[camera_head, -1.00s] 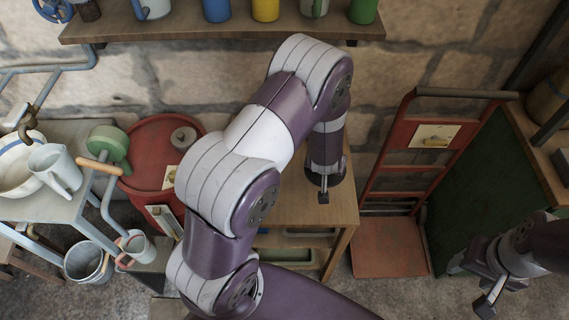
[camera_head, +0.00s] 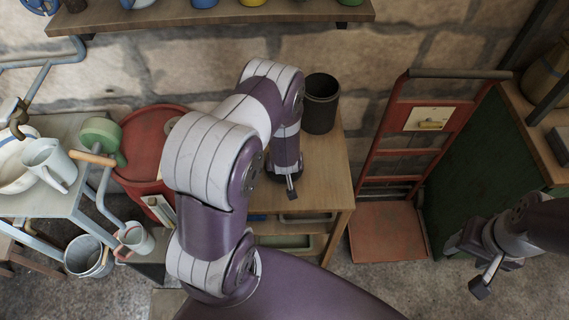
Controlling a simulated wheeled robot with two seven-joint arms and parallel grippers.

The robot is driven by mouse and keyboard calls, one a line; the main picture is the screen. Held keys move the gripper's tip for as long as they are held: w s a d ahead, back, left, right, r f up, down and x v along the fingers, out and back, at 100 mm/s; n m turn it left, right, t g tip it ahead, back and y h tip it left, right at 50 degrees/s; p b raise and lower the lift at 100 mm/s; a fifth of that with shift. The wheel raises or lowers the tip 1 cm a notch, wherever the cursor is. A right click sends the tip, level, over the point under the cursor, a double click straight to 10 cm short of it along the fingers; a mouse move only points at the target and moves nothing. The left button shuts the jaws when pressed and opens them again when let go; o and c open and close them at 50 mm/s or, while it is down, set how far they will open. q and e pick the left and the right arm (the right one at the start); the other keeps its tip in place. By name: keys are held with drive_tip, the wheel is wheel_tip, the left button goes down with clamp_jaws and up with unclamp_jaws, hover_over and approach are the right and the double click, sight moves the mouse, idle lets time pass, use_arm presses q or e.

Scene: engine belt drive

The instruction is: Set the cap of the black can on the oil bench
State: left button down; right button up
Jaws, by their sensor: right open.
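A black can (camera_head: 320,108) stands upright at the back of the wooden bench (camera_head: 326,172). Its top looks dark and I cannot make out a separate cap there. My left arm crosses the middle of the view, and its gripper (camera_head: 291,188) points down over the bench's left part, in front of and left of the can. Only a small dark fingertip shows, so its opening and anything between its fingers are hidden. My right gripper (camera_head: 472,278) is open and empty at the lower right, well away from the bench.
A red hand truck (camera_head: 391,230) stands right of the bench, beside a green-sided bench. A red drum (camera_head: 143,140) is at the left, near a table with a grey jug (camera_head: 50,163). A wall shelf (camera_head: 215,18) holds several coloured cans. Trays sit below the bench top.

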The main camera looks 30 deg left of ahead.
use_arm(q)
drive_tip(key=shift+a+f, duration=0.2)
drive_tip(key=shift+f, duration=0.25)
drive_tip(key=shift+d+f, duration=0.1)
drive_tip(key=shift+f, duration=0.05)
drive_tip(key=c, duration=1)
unclamp_jaws()
drive_tip(key=shift+o, duration=0.3)
